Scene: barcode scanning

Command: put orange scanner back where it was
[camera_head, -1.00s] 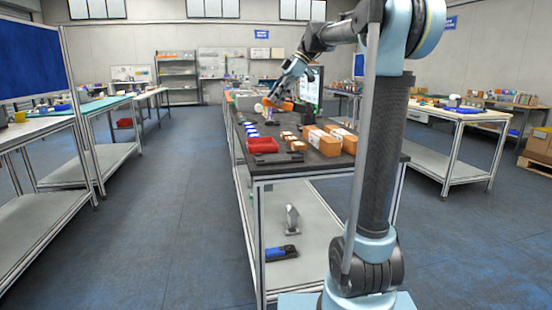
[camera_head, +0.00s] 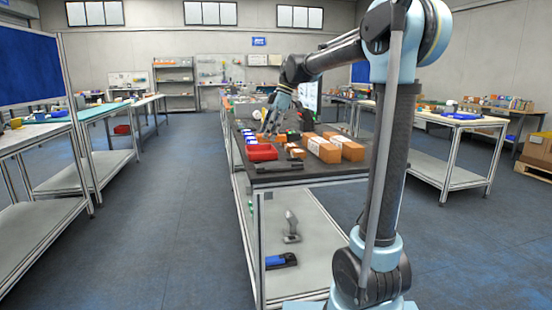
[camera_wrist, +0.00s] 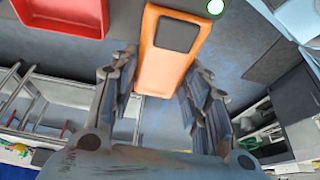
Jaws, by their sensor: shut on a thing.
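The orange scanner (camera_wrist: 168,70) shows in the wrist view between the fingers of my gripper (camera_wrist: 160,88), with a dark rectangular panel on its upper part. My gripper is shut on it. In the head view, my gripper (camera_head: 272,128) points down over the black tabletop (camera_head: 325,176), behind the red bin (camera_head: 262,152). The scanner is hard to make out there, largely hidden by the gripper. I cannot tell how high it is above the table. The red bin also shows in the wrist view (camera_wrist: 65,14), at the upper left.
Cardboard boxes (camera_head: 323,150) stand right of the bin, with smaller boxes (camera_head: 294,153) beside it. A dark flat object (camera_head: 280,166) lies at the front. Blue items (camera_head: 250,139) line the left edge. The lower shelf holds a grey device (camera_head: 292,226) and a blue-black one (camera_head: 281,261).

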